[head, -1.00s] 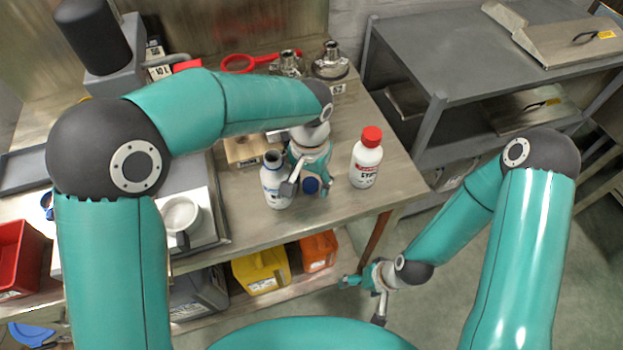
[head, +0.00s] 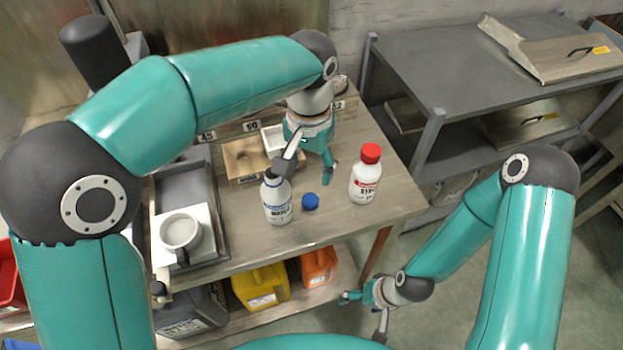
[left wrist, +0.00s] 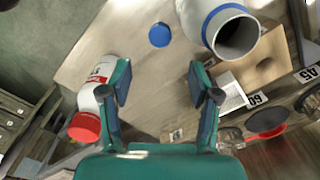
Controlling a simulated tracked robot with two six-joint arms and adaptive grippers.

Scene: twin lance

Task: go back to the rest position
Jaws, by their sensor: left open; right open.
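My left gripper (head: 306,172) is open and empty above the bench, behind the open bottle and the blue cap. In the left wrist view its fingers (left wrist: 162,88) stand apart with only bench surface between them. The white bottle without a cap (head: 277,205) stands upright; its open mouth shows in the left wrist view (left wrist: 238,36). The blue cap (head: 310,201) lies on the bench to its right. A white bottle with a red cap (head: 366,182) stands upright further right. My right gripper (head: 362,316) is open and empty, low in front of the bench.
A white cup (head: 180,232) sits on the scale at the left. A wooden box (head: 243,160) and number tags are behind. Yellow (head: 262,286) and orange (head: 319,265) containers stand on the lower shelf. A grey shelf unit (head: 480,70) is at the right; floor before it is clear.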

